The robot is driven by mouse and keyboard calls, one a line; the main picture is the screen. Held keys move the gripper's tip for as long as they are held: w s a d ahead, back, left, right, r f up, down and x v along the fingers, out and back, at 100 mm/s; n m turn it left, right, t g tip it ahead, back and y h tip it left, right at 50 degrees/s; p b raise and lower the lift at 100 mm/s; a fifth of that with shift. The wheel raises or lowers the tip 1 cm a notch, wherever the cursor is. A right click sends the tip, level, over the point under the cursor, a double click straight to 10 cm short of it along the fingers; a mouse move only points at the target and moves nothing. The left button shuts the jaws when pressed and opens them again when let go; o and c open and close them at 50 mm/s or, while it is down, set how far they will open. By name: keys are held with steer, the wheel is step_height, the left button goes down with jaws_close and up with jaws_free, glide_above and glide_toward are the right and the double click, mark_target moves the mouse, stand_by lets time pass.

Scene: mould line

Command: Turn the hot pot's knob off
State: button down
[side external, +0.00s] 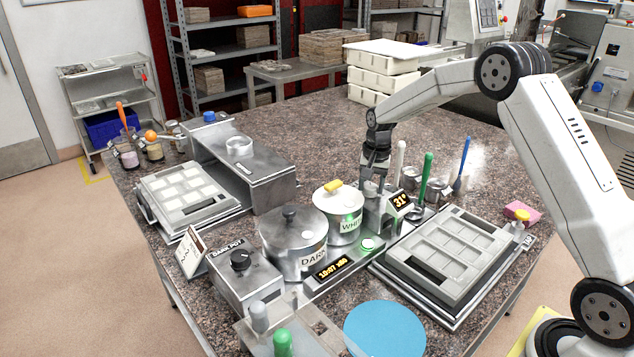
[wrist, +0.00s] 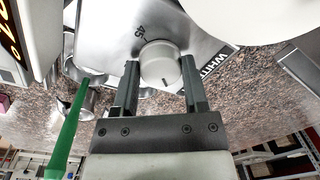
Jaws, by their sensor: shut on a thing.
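The dark pot (side external: 283,247), with a black lid handle, and the white pot (side external: 347,228), with a yellow lid handle, stand side by side at mid-table. My gripper (side external: 375,190) points down over a metal box right of the white pot. In the wrist view, my gripper (wrist: 160,85) has its fingers either side of a round grey knob (wrist: 160,67), shut on it. The knob sits on a metal face with "45" and part of a "WHITE" label. A second box (side external: 250,290), marked for the dark pot, has a black knob (side external: 240,259). The gripped knob's pointer is not visible.
A lit "31°" display (side external: 401,200) is close to my gripper. Green (side external: 425,177) and white (side external: 400,158) tools stand just behind it. A grey mould tray (side external: 455,258) lies right; a blue disc (side external: 385,330) lies in front. A metal machine (side external: 245,180) stands left.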

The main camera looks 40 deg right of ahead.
mark_target(373, 186)
steer(key=n, duration=0.4)
steer(key=shift+n, duration=0.3)
steer(key=shift+d+r+n, duration=0.1)
steer(key=shift+n, duration=1.9)
steer(key=shift+c, duration=0.5)
jaws_free()
steer(key=shift+r, duration=0.1)
steer(key=shift+d+r, duration=0.2)
steer(key=shift+r, duration=3.6)
